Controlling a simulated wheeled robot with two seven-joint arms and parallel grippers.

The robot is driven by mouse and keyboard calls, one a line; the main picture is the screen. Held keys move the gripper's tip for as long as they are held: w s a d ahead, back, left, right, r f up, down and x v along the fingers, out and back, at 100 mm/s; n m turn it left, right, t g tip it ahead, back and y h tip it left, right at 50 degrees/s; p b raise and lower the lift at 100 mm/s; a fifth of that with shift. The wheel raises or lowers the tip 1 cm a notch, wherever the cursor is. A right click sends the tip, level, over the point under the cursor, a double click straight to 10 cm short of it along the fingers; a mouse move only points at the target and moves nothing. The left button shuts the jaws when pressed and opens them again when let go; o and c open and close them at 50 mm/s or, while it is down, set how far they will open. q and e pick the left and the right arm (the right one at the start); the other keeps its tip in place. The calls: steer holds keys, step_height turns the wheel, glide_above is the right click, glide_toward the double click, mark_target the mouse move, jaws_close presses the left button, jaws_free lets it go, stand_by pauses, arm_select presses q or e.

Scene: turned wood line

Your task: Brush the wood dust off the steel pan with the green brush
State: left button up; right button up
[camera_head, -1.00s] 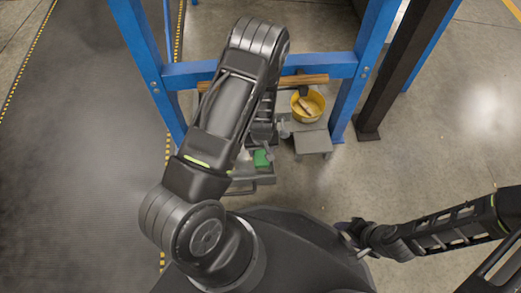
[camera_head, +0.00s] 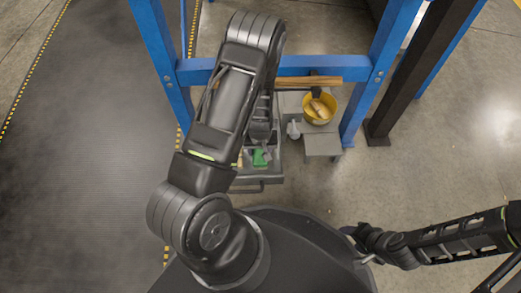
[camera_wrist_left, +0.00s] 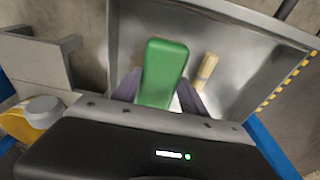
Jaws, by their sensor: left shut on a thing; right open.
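My left gripper (camera_wrist_left: 160,96) is shut on the green brush (camera_wrist_left: 164,70), with one finger on each side of it. In the head view the green brush (camera_head: 260,157) shows below my left gripper (camera_head: 259,138), partly covered by my arm. The steel pan (camera_wrist_left: 240,50) is a grey metal tray that fills much of the left wrist view behind the brush. Its near edge (camera_head: 262,181) shows in the head view. I cannot tell whether the brush touches the pan, and no dust is clearly visible. My right gripper (camera_head: 362,247) is open and empty, away at the right.
A tan wooden piece (camera_wrist_left: 205,68) shows over the pan, right of the brush. A yellow bowl (camera_head: 331,108) holding a wooden-handled thing stands at right, with a white bottle (camera_head: 293,130) and a grey block (camera_head: 322,146) nearby. Blue frame posts (camera_head: 366,95) flank the area.

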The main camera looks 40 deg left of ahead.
arm_select(q)
steer(key=shift+w+a, duration=0.6)
steer(key=shift+w, duration=0.1)
steer(key=shift+w+d, duration=0.55)
steer(key=shift+d, duration=0.2)
steer(key=shift+w+d, duration=0.5)
steer(key=shift+d, duration=0.25)
steer(key=shift+f, duration=0.1)
